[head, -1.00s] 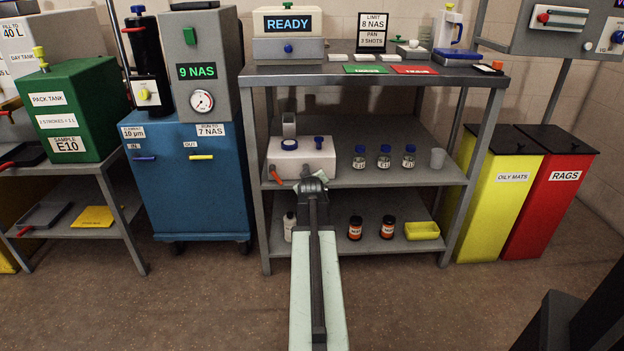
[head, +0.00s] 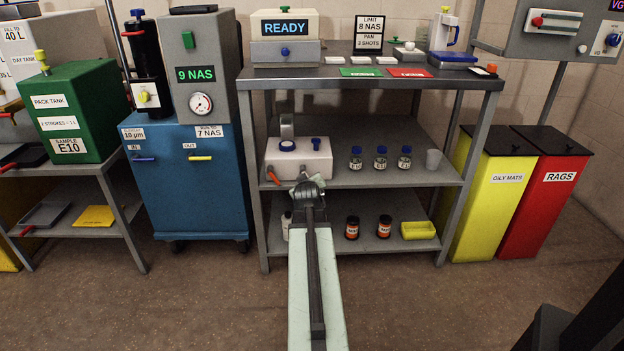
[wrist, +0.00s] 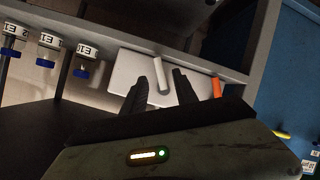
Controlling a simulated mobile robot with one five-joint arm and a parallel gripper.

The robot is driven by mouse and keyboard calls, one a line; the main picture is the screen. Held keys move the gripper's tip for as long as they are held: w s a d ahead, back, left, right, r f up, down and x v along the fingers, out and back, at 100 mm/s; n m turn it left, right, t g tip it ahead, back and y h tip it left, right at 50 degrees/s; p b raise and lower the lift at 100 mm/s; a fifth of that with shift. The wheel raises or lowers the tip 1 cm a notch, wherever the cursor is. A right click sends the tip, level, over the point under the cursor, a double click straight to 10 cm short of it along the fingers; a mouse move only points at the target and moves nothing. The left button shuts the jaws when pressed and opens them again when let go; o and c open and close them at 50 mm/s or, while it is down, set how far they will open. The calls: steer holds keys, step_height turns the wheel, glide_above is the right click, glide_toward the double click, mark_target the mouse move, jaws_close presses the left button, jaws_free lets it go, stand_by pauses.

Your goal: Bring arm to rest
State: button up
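My arm (head: 318,285) reaches forward from the bottom of the head view, low in front of the grey shelf rack. My gripper (head: 308,190) is at its far end, in front of the white box (head: 300,158) on the middle shelf. In the wrist view the two dark fingers of my gripper (wrist: 160,88) stand apart. The white box (wrist: 125,92) and its pale upright piece (wrist: 161,76) show beyond and between the fingers. I see nothing clearly held. Whether the fingers touch the box cannot be told.
The rack's top (head: 370,79) is above my gripper. Several small bottles (head: 381,157) stand right of the white box. A blue cabinet (head: 188,185) is at left; yellow (head: 492,195) and red (head: 540,205) bins are at right. The floor in front is clear.

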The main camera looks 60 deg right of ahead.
steer(key=v, duration=0.2)
steer(key=shift+s+a+r, duration=0.1)
steer(key=shift+a+r, duration=0.05)
steer(key=shift+a, duration=0.15)
